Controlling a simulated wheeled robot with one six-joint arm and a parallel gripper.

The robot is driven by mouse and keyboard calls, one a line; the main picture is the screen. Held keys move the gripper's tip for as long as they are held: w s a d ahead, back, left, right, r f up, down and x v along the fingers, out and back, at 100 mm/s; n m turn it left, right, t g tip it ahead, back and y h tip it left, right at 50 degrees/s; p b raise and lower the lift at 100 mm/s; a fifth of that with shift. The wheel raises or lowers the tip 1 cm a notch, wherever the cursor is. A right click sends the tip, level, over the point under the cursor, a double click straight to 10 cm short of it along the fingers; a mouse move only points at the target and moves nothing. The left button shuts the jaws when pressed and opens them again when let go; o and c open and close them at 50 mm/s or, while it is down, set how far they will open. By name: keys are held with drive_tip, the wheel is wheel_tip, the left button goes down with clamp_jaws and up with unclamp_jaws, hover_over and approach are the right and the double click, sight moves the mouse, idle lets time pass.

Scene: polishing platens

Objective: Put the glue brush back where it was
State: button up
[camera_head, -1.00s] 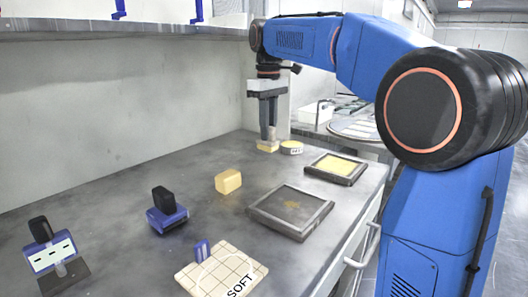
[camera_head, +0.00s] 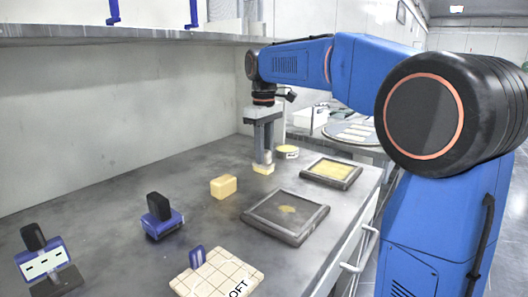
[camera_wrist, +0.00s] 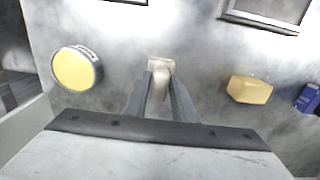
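The glue brush (camera_wrist: 161,65) has a pale rounded handle and a pale yellowish block at its lower end. In the head view its block (camera_head: 263,169) is low over the bench, left of the yellow-faced platen; I cannot tell whether it touches the bench. My gripper (camera_head: 264,155) points down from above, and its two fingers close on either side of the handle. The wrist view also shows the fingers (camera_wrist: 161,80) around the handle. The fingers hide part of the handle. A round tin (camera_head: 287,152) with a yellow top and white label stands behind the brush.
A yellow block (camera_head: 223,187) lies nearer me. A dark-framed platen (camera_head: 262,230) and a yellow-faced platen (camera_head: 352,181) lie on the right. Blue tools (camera_head: 160,222) and a tile marked SOFT (camera_head: 215,275) are in front. A shelf (camera_head: 120,38) overhangs the back. Bench between yellow block and wall is bare.

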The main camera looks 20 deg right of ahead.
drive_tip(key=shift+o, duration=0.9)
wheel_tip(320, 180, up, 12)
drive_tip(key=shift+r, duration=0.15)
